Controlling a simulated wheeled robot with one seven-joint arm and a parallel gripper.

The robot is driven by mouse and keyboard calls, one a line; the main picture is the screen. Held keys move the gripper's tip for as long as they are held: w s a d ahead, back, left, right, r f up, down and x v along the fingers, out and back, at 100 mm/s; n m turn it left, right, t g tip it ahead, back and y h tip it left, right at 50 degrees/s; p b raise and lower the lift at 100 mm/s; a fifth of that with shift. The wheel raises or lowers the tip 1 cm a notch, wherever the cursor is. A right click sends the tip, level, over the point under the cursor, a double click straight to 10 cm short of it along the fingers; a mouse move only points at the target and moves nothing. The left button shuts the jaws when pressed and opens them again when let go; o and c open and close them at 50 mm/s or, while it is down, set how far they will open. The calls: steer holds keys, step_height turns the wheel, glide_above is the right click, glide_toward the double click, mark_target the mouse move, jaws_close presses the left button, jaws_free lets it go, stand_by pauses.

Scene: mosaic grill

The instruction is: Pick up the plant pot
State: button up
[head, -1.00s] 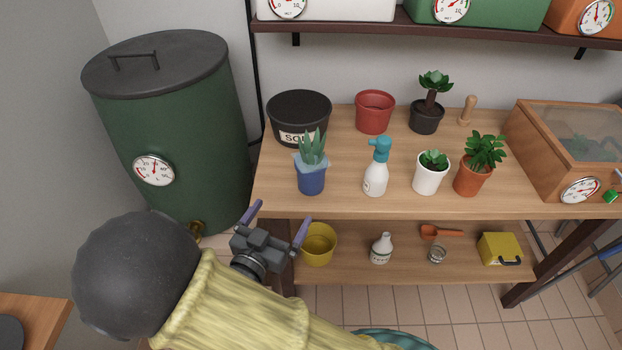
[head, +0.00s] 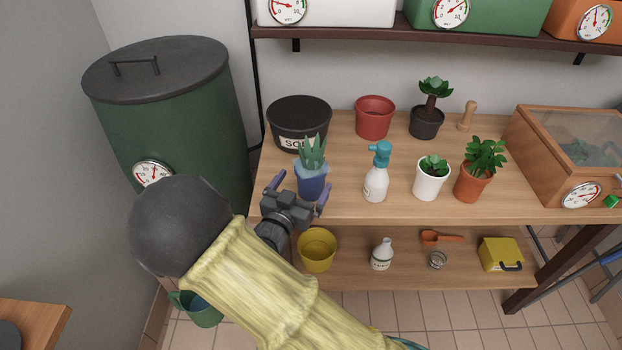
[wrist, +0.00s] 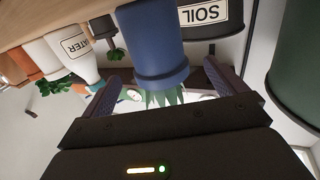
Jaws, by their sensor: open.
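A blue plant pot (head: 311,185) with a spiky green plant stands upright near the front left of the wooden table. It also shows upside down in the wrist view (wrist: 154,40), in line with the gap between my fingers. My gripper (head: 299,192) is open just in front of the pot, one finger toward each side of it. I cannot tell whether either finger touches it. Other pots on the table are a white one (head: 428,186), a terracotta one (head: 471,188), a black one (head: 425,124) and an empty red one (head: 374,119).
A white spray bottle (head: 376,187) stands right of the blue pot. A black soil bucket (head: 292,112) is behind it. A green barrel (head: 190,130) stands at left. The lower shelf (head: 340,279) holds a yellow pot (head: 317,253) and a bottle (head: 382,257).

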mark_target(317, 159)
steer(key=shift+w, duration=0.1)
steer(key=x, duration=0.5)
steer(key=shift+w+d+r, duration=0.1)
steer(key=shift+r, duration=0.2)
stand_by(0.4)
steer(key=c, duration=1.4)
steer(key=shift+r, duration=0.15)
step_height(317, 159, up, 10)
steer(key=shift+f+p, duration=0.1)
steer(key=shift+p, duration=0.75)
